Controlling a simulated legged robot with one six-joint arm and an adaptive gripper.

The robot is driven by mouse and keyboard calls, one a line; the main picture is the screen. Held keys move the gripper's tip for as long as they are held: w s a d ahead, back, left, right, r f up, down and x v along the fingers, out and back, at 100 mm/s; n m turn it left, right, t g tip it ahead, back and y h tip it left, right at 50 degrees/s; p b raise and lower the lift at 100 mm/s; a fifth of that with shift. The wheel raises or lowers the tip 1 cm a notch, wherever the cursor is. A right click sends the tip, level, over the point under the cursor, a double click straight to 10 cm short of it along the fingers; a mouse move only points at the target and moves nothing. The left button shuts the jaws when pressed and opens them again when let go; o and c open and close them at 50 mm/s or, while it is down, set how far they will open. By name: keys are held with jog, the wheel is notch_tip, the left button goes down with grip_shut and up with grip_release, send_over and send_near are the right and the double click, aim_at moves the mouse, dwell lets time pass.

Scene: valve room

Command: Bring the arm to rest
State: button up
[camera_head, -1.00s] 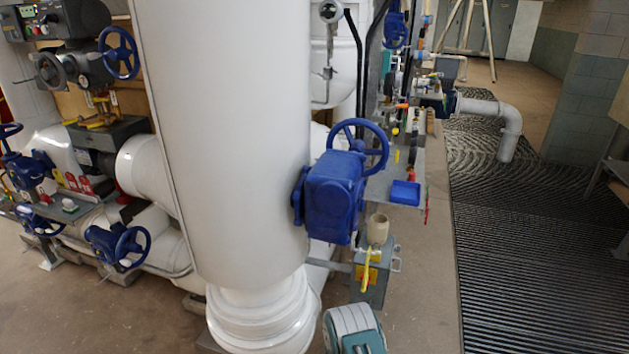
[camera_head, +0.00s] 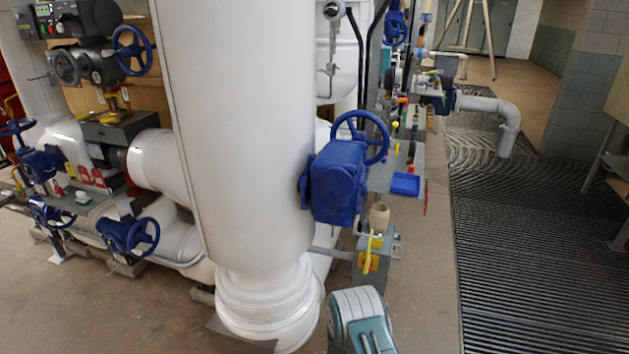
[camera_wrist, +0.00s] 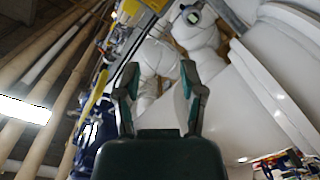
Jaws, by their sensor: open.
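My gripper (camera_wrist: 160,92) shows in the wrist view with its two dark green fingers spread apart and nothing between them. White pipes and a gauge lie beyond the fingers in that view. In the head view, only a white and teal part of my arm (camera_head: 360,318) shows at the bottom edge; the fingers do not show there. The arm part is below and in front of the grey box with a yellow lever (camera_head: 374,250), apart from it in the picture.
A thick white vertical pipe (camera_head: 235,130) stands close ahead. A blue valve with a handwheel (camera_head: 338,180) sits on its right side. More blue valves (camera_head: 128,236) are at left. A blue tray (camera_head: 405,184) lies on a shelf.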

notch_tip(320, 180, up, 27)
jog(key=w+a+m+g+y, duration=0.2)
jog(key=g+y, duration=0.1)
jog(key=y, duration=0.1)
jog(key=s+d+r+m+g+y, duration=0.1)
jog(key=s+d+r+g+y, duration=0.2)
jog(key=s+r, duration=1.45)
jog(key=s+d+m+g+h, duration=0.1)
jog(key=s+d+g+h, duration=0.1)
jog(key=s, duration=2.1)
jog(key=d+g, duration=0.1)
jog(key=g, duration=0.1)
jog(key=shift+s+m+g, duration=0.35)
jog(key=shift+m+g, duration=0.05)
